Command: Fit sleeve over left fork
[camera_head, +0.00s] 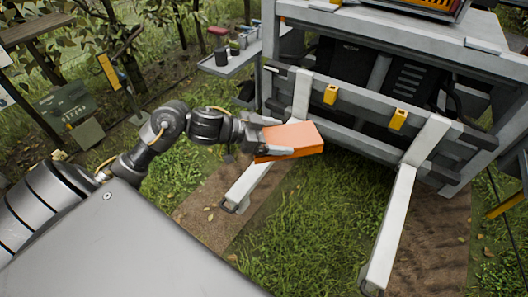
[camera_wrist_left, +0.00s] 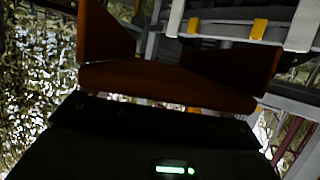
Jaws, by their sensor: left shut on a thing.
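An orange sleeve (camera_head: 292,135) is held in my left gripper (camera_head: 280,151), whose fingers are closed on its near left part. In the head view the sleeve covers the rear part of the left fork (camera_head: 246,188) and lies crosswise to it. The fork's tip and front half show bare, and its upright shank (camera_head: 301,95) shows behind the sleeve. I cannot tell the gap between sleeve and fork. In the left wrist view the sleeve (camera_wrist_left: 165,85) looks dark orange, with raised sides. My right gripper is not in view.
The right fork (camera_head: 392,225) stands bare at the right. Behind is a grey carriage frame with yellow blocks (camera_head: 398,119). A side tray (camera_head: 228,65) with cups stands at the back left. Grass (camera_head: 310,215) between the forks is clear.

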